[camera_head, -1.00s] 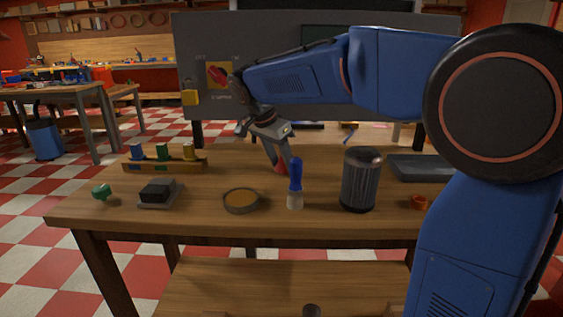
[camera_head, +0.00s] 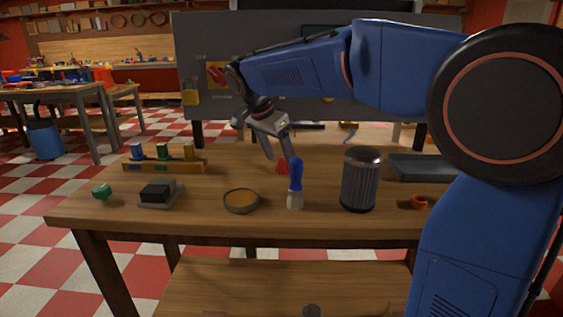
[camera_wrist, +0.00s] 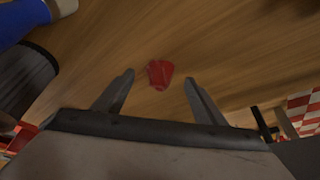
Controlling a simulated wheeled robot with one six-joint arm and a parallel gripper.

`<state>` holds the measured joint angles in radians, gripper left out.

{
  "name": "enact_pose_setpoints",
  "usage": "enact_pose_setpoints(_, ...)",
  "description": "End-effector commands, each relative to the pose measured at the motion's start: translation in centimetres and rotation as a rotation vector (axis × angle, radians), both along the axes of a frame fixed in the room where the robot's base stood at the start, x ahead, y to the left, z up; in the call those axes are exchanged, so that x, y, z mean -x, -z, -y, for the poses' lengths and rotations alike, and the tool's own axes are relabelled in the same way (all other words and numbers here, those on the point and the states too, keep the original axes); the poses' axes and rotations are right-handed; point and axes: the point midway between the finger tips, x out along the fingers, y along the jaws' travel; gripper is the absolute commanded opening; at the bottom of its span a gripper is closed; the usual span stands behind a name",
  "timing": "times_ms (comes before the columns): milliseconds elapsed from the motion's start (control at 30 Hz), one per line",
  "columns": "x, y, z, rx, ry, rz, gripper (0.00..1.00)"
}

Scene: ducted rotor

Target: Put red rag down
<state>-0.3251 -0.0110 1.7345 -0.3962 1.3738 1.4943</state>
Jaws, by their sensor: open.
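The red rag (camera_head: 283,167) lies on the wooden table, partly hidden behind the blue-handled brush in the head view. In the wrist view the rag (camera_wrist: 160,74) shows as a small crumpled red piece on the wood, beyond and between the fingertips. My gripper (camera_head: 280,150) is above the table, pointing down near the rag. In the wrist view my gripper (camera_wrist: 158,82) has its two fingers spread wide with nothing between them. The rag appears apart from both fingers.
Near the rag stand the blue-handled brush (camera_head: 295,185) and a dark ribbed cylinder (camera_head: 360,180). A round tin (camera_head: 241,201), a black block (camera_head: 158,192), a green knob (camera_head: 102,191) and an orange ring (camera_head: 419,202) sit along the front. A grey tray (camera_head: 420,168) is at right.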

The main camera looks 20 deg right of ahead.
Motion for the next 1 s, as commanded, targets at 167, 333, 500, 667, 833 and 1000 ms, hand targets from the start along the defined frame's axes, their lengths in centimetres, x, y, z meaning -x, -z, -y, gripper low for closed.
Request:
enact_pose_setpoints(167,0.6,-3.4,-1.3,-0.002,-0.002,0.003,0.65)
enact_pose_setpoints(333,1.1,-6.2,-2.3,-0.001,-0.001,0.002,0.65)
enact_pose_setpoints(500,1.5,-8.1,-3.0,-0.001,-0.001,0.002,0.65)
enact_pose_setpoints(667,1.7,-8.9,-3.3,0.0,0.0,0.001,0.65)
enact_pose_setpoints(833,1.7,-9.0,-3.3,0.0,0.0,0.0,0.65)
enact_pose_setpoints(1000,1.7,-9.0,-3.3,0.0,0.0,0.0,0.65)
